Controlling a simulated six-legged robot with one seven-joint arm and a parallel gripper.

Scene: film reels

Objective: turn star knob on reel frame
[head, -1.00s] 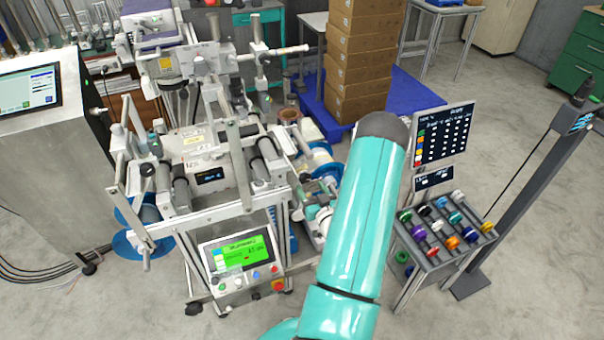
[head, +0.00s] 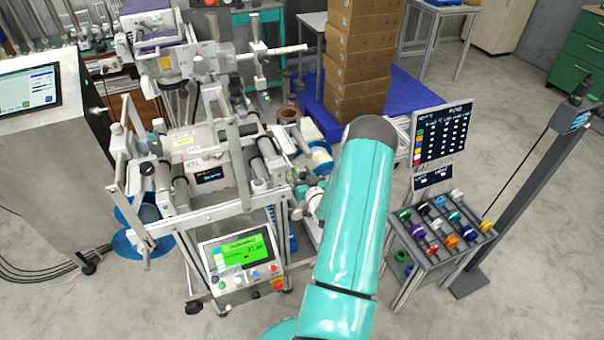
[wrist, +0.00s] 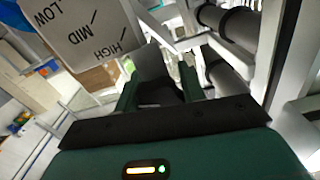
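The reel frame (head: 215,208) is a metal machine with grey rollers at the left of the head view. A dark round knob (head: 147,168) shows on its left side; I cannot tell whether it is the star knob. My gripper is at the frame's right side, mostly hidden behind my teal arm in the head view. In the wrist view my gripper (wrist: 160,86) has its green fingers apart, with a dark shape between or behind them. I cannot tell whether they touch it. A pale plate marked LOW, MID, HIGH (wrist: 82,30) is close by at upper left.
Rollers (wrist: 232,25) and metal bars are close on the right in the wrist view. A control panel (head: 238,252) is at the frame's front. A rack of coloured spools (head: 445,240) and a dark post (head: 530,190) stand right. Stacked boxes (head: 360,60) stand behind. Floor at front right is clear.

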